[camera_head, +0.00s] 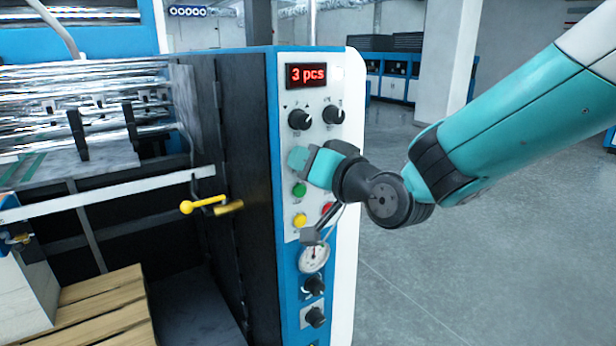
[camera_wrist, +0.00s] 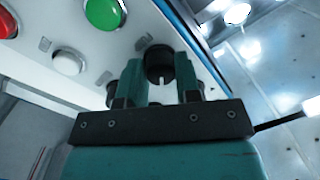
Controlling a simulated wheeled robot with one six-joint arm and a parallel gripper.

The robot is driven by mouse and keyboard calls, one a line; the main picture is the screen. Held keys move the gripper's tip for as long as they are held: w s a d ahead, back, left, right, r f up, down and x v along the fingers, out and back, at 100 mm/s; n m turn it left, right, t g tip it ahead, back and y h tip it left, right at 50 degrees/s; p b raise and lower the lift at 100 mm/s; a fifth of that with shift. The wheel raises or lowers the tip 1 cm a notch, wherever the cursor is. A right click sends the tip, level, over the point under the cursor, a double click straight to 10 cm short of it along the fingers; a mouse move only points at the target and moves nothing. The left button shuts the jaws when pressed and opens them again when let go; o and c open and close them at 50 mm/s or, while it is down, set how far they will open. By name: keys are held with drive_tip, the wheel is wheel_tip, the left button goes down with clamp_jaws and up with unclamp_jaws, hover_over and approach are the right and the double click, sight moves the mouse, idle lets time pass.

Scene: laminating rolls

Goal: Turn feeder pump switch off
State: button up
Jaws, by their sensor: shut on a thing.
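My gripper (camera_head: 303,160) is at the machine's control panel (camera_head: 291,205), above the green button in the head view. In the wrist view its two teal fingers (camera_wrist: 157,88) stand on either side of a black rotary switch (camera_wrist: 159,62) and are shut on it. The switch has a pale pointer line on the side towards the gripper. In the head view my gripper hides this switch. Its label cannot be read, so I cannot tell if it is the feeder pump switch.
Two black knobs (camera_head: 300,119) sit above my gripper, under a red display (camera_head: 306,75) reading "3 pcs". Below are a green button (camera_head: 299,189), a yellow button (camera_head: 300,220), a partly hidden red button (camera_head: 327,209) and a gauge (camera_head: 314,259). Open floor (camera_head: 480,260) lies to the right.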

drive_tip(key=n+b, duration=0.7)
drive_tip(key=b, duration=0.1)
drive_tip(key=shift+h, duration=0.3)
drive_tip(key=shift+n+b, duration=0.35)
drive_tip(key=shift+n, duration=0.05)
drive_tip(key=o, duration=0.9)
drive_tip(key=p+v, duration=0.3)
drive_tip(key=v, duration=1.4)
drive_tip(key=shift+s+r, duration=0.1)
drive_tip(key=shift+s, duration=0.1)
